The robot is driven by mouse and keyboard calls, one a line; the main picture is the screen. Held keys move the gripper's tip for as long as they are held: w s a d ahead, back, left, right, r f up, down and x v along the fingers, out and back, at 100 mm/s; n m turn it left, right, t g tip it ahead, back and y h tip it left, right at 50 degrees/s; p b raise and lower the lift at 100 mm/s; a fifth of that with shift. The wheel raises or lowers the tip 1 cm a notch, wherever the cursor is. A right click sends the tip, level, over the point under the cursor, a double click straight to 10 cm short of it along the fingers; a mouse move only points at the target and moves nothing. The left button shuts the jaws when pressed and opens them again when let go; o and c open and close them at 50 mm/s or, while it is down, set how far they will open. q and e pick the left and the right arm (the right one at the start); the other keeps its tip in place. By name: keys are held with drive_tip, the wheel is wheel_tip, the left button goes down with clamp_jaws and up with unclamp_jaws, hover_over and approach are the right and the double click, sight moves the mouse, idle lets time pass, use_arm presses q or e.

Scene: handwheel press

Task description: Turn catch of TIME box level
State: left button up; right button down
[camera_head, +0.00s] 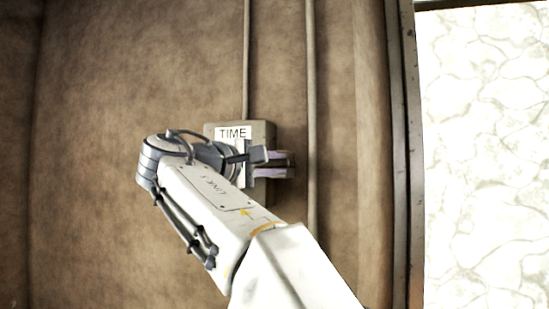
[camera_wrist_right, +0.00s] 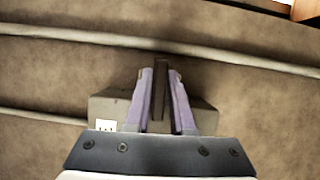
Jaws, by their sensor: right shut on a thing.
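The TIME box (camera_head: 263,131) is a small grey-brown box on the brown wall, with a white TIME label at its upper left. My right gripper (camera_head: 290,165) reaches across its front, and my arm hides much of the box's lower left. In the right wrist view the box (camera_wrist_right: 105,106) lies behind the gripper (camera_wrist_right: 162,80). There its two purple-grey fingers are shut on a dark, narrow upright piece, the catch (camera_wrist_right: 161,75). In the head view the fingers hide the catch, so its angle against the box is hard to tell. My left gripper is not in view.
Two thin vertical pipes run on the wall, one (camera_head: 246,60) down to the box top and one (camera_head: 311,80) just right of the box. A dark door-frame edge (camera_head: 402,150) stands further right, beside a pale stone-patterned surface (camera_head: 485,150). The wall left of the box is bare.

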drive_tip(key=shift+m+g, duration=0.3)
idle(0.4)
drive_tip(key=c, duration=0.8)
unclamp_jaws()
drive_tip(key=shift+c, duration=0.2)
drive_tip(key=v, duration=1)
drive_tip(key=shift+s, duration=0.15)
drive_tip(key=shift+a+f, duration=0.1)
drive_tip(key=shift+a, duration=0.05)
